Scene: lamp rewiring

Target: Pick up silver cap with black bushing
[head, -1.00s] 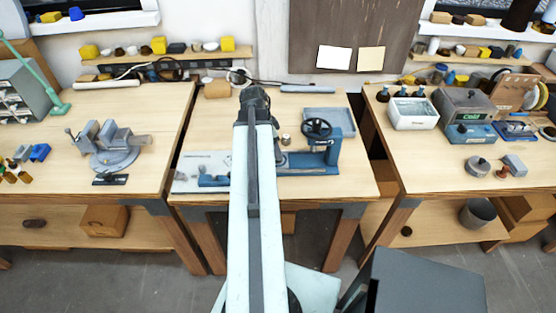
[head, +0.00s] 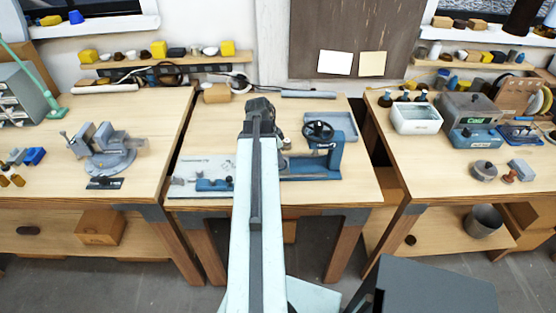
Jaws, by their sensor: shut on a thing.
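My gripper (head: 258,106) is the dark end of my arm, over the back part of the middle bench (head: 225,130). It is seen from behind. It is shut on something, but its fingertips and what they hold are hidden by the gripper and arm. A small silver, round piece with a darker top (head: 286,142) shows just right of my arm, beside the blue press. It is too small to tell whether it is the silver cap with black bushing.
The blue press (head: 322,160) with its black handwheel stands right of my arm. A grey tray (head: 343,122) lies behind it. A light plate (head: 190,182) with a blue fixture is at front left.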

